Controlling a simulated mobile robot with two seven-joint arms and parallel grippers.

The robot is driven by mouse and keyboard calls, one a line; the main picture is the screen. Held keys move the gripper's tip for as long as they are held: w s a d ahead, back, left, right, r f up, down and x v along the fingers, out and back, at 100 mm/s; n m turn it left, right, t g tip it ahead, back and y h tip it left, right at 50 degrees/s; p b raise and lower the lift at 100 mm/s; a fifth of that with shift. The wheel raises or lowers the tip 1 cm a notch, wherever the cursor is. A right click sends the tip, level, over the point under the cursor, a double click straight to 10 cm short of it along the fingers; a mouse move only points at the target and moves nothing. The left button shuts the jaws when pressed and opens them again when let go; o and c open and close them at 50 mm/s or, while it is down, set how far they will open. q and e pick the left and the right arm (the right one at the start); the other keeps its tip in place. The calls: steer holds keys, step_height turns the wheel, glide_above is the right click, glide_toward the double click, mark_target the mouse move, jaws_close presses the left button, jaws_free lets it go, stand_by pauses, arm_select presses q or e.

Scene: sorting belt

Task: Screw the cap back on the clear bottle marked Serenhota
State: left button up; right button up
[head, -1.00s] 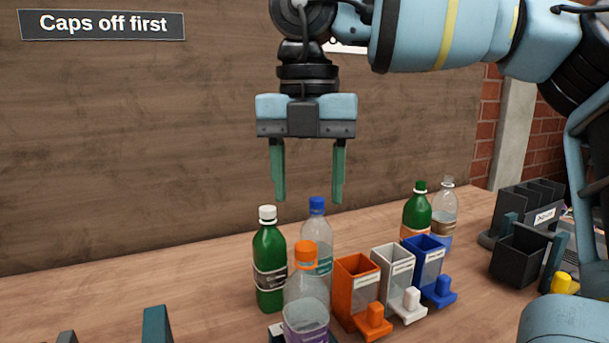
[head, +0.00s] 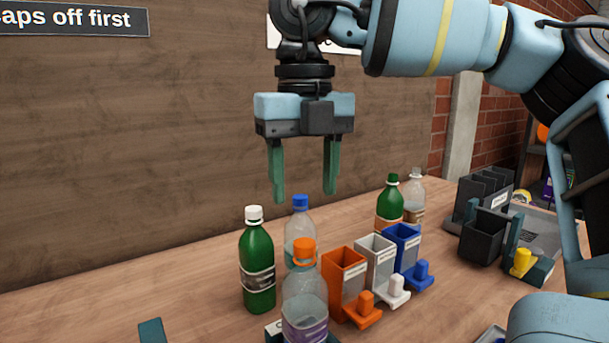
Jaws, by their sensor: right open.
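Three clear bottles stand on the table, and I cannot read the name Serenhota on any of them. The front one (head: 304,297) has an orange cap (head: 304,251) and a purple label. One behind it (head: 299,235) has a blue cap (head: 300,202). The far one (head: 412,196) has a brownish label, and I cannot tell whether its pale top is a cap. My right gripper (head: 304,195) is open and empty, fingers pointing down, in the air above the blue-capped bottle in the picture. My left gripper is out of view.
A green bottle with a white cap (head: 257,268) stands left, another green bottle (head: 389,207) farther back. Orange (head: 345,275), white (head: 376,255) and blue (head: 405,243) bins stand beside the bottles. Black bins (head: 482,240) and a yellow piece (head: 520,261) are at right. Table at left is mostly clear.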

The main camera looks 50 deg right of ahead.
mark_target(305, 242)
step_height(305, 242, down, 6)
steer(key=shift+f+b, duration=0.15)
steer(key=shift+b, duration=0.3)
steer(key=shift+f, duration=0.75)
steer(key=c, duration=1)
steer(key=shift+o, duration=1.4)
steer(key=c, duration=0.4)
steer(key=m+b, duration=0.1)
steer(key=m, duration=0.3)
steer(key=shift+m, duration=0.7)
